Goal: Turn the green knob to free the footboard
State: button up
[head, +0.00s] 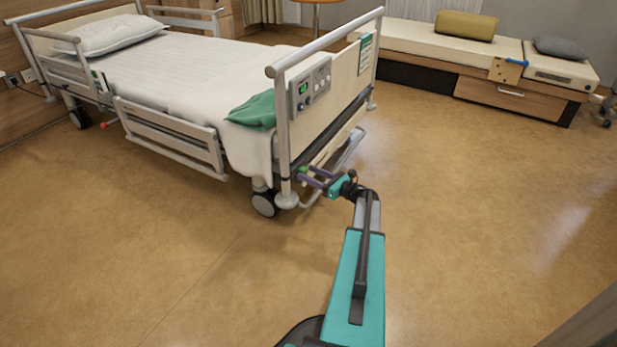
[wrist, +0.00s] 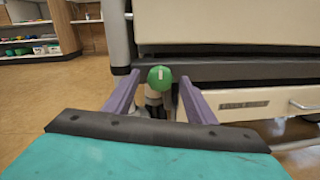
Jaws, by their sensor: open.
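The green knob (wrist: 160,77) shows in the wrist view as a round cap with a pale mark, at the lower edge of the bed end. In the head view the knob (head: 303,170) is small, low at the near corner post. The footboard (head: 335,85) stands upright at the bed's end, with a control panel on it. My gripper (head: 310,176) is open, and its two purple fingers (wrist: 160,92) are on either side of the knob in the wrist view. Gaps show between knob and fingers; I cannot tell the exact depth.
A pale labelled panel (wrist: 250,104) is right of the knob, below a dark bar (wrist: 240,71). A green cloth (head: 253,110) lies on the bed near the footboard. A bed wheel (head: 265,203) stands left of the gripper. The floor (head: 480,220) to the right is clear.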

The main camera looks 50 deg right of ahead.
jog(key=shift+w, duration=0.35)
jog(key=c, duration=1)
jog(key=shift+a, duration=0.25)
jog(key=shift+c, duration=0.2)
jog(key=shift+d, duration=0.1)
